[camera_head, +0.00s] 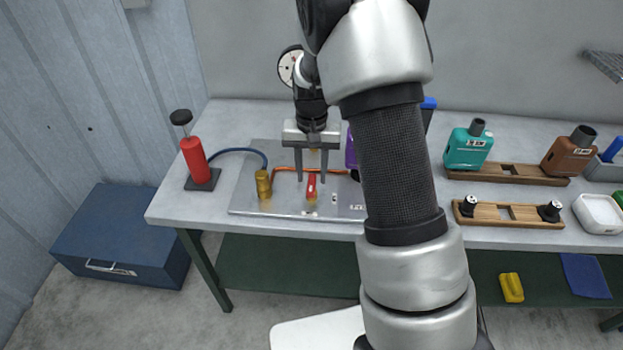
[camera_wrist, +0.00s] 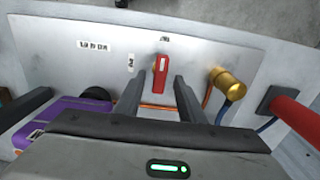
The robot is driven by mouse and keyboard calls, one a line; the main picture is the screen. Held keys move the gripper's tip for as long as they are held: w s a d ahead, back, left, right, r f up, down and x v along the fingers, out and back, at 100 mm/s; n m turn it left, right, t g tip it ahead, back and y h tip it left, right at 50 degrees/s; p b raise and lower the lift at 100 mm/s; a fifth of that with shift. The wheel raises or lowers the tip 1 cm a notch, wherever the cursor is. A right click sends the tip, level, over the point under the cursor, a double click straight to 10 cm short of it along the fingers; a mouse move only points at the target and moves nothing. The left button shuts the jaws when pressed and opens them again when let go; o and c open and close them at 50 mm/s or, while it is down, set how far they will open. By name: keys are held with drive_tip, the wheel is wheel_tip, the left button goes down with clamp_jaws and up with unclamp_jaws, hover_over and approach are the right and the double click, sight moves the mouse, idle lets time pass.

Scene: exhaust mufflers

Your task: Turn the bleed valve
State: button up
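The bleed valve appears to be the red lever (camera_head: 311,186) on the metal plate (camera_head: 262,205) on the bench. It also shows in the wrist view (camera_wrist: 161,70), standing roughly in line with the gap between my fingers. My gripper (camera_head: 311,181) points down over the plate, its fingers apart on either side of the red lever. In the wrist view my gripper (camera_wrist: 161,76) has visible gaps between both fingers and the lever, so it is open and empty. Whether the fingertips reach the lever's height is unclear.
A brass cylinder (camera_head: 263,183) stands left of the lever, with an orange pipe and a blue hose. A red hand pump (camera_head: 195,158) stands farther left. A purple object (camera_head: 350,149) is close on the right. Bottles, including a teal one (camera_head: 468,146), stand farther right.

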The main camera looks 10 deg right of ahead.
sight(312, 186)
drive_tip(key=shift+f, duration=1.3)
clamp_jaws()
